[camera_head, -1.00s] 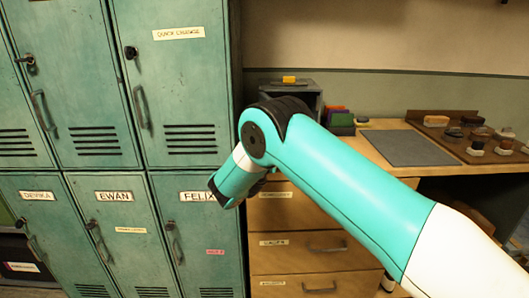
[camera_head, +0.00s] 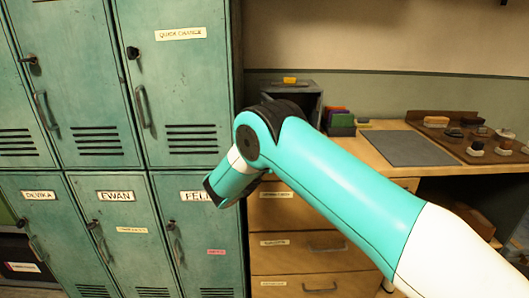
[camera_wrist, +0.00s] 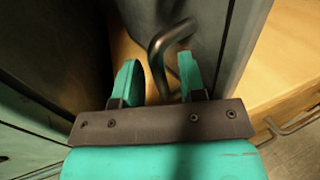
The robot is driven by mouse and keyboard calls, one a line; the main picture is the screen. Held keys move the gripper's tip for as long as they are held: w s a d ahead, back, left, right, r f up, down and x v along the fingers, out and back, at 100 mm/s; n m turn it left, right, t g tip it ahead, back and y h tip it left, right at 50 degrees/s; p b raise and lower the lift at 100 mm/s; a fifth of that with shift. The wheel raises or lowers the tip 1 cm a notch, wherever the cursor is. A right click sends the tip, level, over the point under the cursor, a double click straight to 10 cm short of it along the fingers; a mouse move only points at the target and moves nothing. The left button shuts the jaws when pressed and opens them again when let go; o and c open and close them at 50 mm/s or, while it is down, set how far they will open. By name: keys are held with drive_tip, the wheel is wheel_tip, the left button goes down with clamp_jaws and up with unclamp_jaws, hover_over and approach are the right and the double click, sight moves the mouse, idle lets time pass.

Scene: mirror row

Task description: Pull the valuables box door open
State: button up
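The valuables box appears to be the small dark grey box (camera_head: 305,88) on the wooden drawer unit, right of the lockers. My arm hides most of its front in the head view. In the wrist view a dark bent bar handle (camera_wrist: 158,52) stands in front of a dark grey panel (camera_wrist: 222,35), which seems to be the box door. My gripper (camera_wrist: 160,80) is open, with one teal finger on each side of the handle's lower part. I cannot tell whether either finger touches it.
Green lockers (camera_head: 185,90) stand close on the left. A yellow item (camera_head: 290,80) lies on the box. Colored blocks (camera_head: 340,118), a grey mat (camera_head: 408,148) and a tray of small items (camera_head: 470,133) are on the desk. A drawer handle (camera_wrist: 295,124) is low on the right.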

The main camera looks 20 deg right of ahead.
drive_tip(key=b+v, duration=1.7)
drive_tip(key=b, duration=0.7)
drive_tip(key=shift+s, duration=0.2)
drive_tip(key=shift+a, duration=0.15)
